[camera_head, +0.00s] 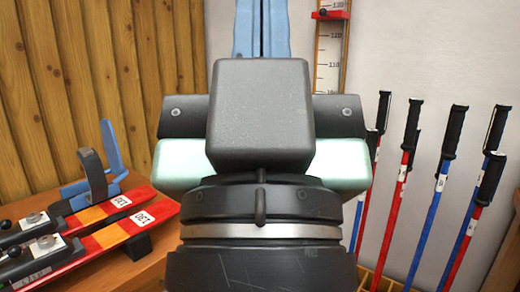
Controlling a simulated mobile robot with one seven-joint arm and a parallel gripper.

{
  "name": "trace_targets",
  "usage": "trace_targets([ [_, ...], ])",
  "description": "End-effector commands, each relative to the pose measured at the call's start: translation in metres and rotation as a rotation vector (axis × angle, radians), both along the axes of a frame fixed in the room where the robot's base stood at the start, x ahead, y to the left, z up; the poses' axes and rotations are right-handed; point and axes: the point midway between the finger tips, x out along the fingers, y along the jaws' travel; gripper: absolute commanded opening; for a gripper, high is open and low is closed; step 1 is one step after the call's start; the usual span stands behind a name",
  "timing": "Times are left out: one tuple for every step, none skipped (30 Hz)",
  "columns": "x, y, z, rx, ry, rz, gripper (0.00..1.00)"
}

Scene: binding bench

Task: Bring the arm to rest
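My gripper (262,120) fills the middle of the view, seen from behind. Its dark grey housing and the black and silver wrist below it are close to the camera. Pale, greenish-white parts stick out on both sides of the housing. The fingers are hidden behind the housing, so I cannot see whether they are open or shut, or whether they hold anything.
At left, red-orange skis (122,222) with bindings lie over a wooden bench (150,262) beside a blue-grey fixture (112,150). Several poles (398,195) stand at right. Behind are a blue upright item (244,30) and a measuring board (328,70) with a red slider.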

Motion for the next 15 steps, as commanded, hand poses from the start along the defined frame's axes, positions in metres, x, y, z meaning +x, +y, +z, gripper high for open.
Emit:
trace_targets([
  [0.002, 0.000, 0.039, 0.001, 0.006, 0.004, 0.00],
  [0.003, 0.001, 0.048, 0.002, 0.007, 0.005, 0.00],
  [0.003, 0.001, 0.060, 0.002, 0.007, 0.005, 0.00],
  [0.003, 0.001, 0.070, 0.003, 0.008, 0.006, 0.00],
  [0.003, 0.001, 0.079, 0.003, 0.008, 0.007, 0.00],
  [0.003, 0.001, 0.091, 0.003, 0.009, 0.007, 0.00],
  [0.003, 0.001, 0.100, 0.003, 0.009, 0.008, 0.00],
  [0.003, 0.001, 0.110, 0.003, 0.009, 0.008, 0.00],
  [0.004, 0.001, 0.122, 0.004, 0.010, 0.009, 0.00],
  [0.004, 0.001, 0.131, 0.003, 0.010, 0.009, 0.00],
  [0.004, 0.001, 0.140, 0.003, 0.010, 0.009, 0.00],
  [0.004, 0.001, 0.152, 0.004, 0.010, 0.010, 0.00],
  [0.004, 0.001, 0.162, 0.004, 0.011, 0.010, 0.00],
  [0.004, 0.001, 0.171, 0.004, 0.011, 0.010, 0.00],
  [0.004, 0.001, 0.183, 0.004, 0.011, 0.010, 0.00],
])
